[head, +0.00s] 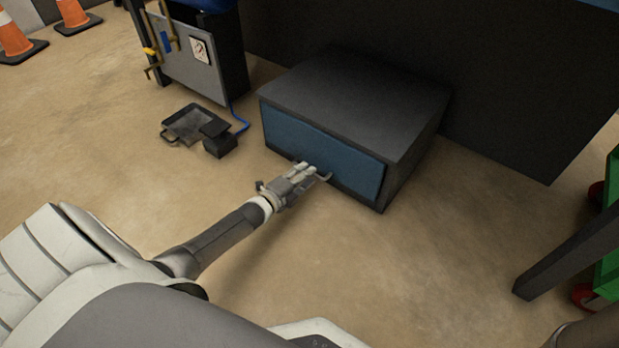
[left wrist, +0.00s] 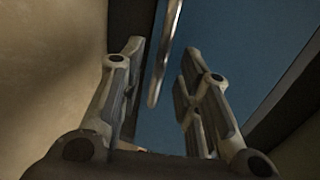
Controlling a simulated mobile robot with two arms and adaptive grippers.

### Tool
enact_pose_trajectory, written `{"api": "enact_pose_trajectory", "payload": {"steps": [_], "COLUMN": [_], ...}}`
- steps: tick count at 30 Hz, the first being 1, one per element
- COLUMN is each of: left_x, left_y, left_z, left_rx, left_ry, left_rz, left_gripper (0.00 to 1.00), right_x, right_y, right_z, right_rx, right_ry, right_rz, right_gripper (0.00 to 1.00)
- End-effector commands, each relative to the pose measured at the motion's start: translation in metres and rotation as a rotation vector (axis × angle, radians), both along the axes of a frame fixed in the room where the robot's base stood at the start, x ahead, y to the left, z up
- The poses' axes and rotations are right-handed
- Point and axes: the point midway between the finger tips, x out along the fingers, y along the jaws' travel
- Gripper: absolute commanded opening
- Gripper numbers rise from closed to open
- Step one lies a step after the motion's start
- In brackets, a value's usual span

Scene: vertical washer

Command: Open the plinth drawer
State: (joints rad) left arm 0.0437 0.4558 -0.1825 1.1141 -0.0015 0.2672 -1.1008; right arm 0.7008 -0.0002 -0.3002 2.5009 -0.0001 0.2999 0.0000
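The plinth drawer has a blue front (head: 310,145) set in a low dark box (head: 350,100) on the floor. The front looks flush with the box, so the drawer appears closed. A metal bar handle (head: 325,177) sits low on the blue front. My left gripper (head: 309,170) is at the drawer front, at the handle. In the left wrist view, my left gripper (left wrist: 160,85) is open. The handle bar (left wrist: 163,50) shows between the lines of its two fingers, with space on both sides; whether it lies fully between the fingertips I cannot tell. My right gripper is not in view.
A black tray (head: 188,122) and small dark block (head: 219,146) lie on the floor left of the box. A grey cabinet (head: 195,75) stands behind them. Orange cones (head: 14,38) are far left. A green cart (head: 608,270) is at right. The floor before the drawer is clear.

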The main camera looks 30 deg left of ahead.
Motion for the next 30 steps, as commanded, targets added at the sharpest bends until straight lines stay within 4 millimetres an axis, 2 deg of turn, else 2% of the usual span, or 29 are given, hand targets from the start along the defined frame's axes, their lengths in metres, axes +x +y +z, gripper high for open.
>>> {"api": "enact_pose_trajectory", "payload": {"steps": [1, 6, 18, 25, 30], "left_x": [0.008, 0.024, 0.029, 0.029, 0.029], "left_y": [0.0, -0.001, -0.002, -0.002, -0.002], "left_z": [-0.006, -0.007, -0.006, -0.006, -0.006], "left_rx": [0.001, -0.001, -0.001, -0.001, -0.001], "left_ry": [-0.002, -0.002, 0.001, 0.001, 0.001], "left_rz": [0.0, 0.001, 0.001, 0.001, 0.001], "left_gripper": [0.31, 0.31, 0.31, 0.02, 0.0], "right_x": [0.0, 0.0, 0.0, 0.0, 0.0], "right_y": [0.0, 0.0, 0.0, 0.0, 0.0], "right_z": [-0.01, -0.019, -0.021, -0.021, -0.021], "right_rx": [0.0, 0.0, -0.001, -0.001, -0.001], "right_ry": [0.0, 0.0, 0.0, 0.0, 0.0], "right_rz": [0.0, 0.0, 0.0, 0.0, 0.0], "right_gripper": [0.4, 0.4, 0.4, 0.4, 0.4]}}
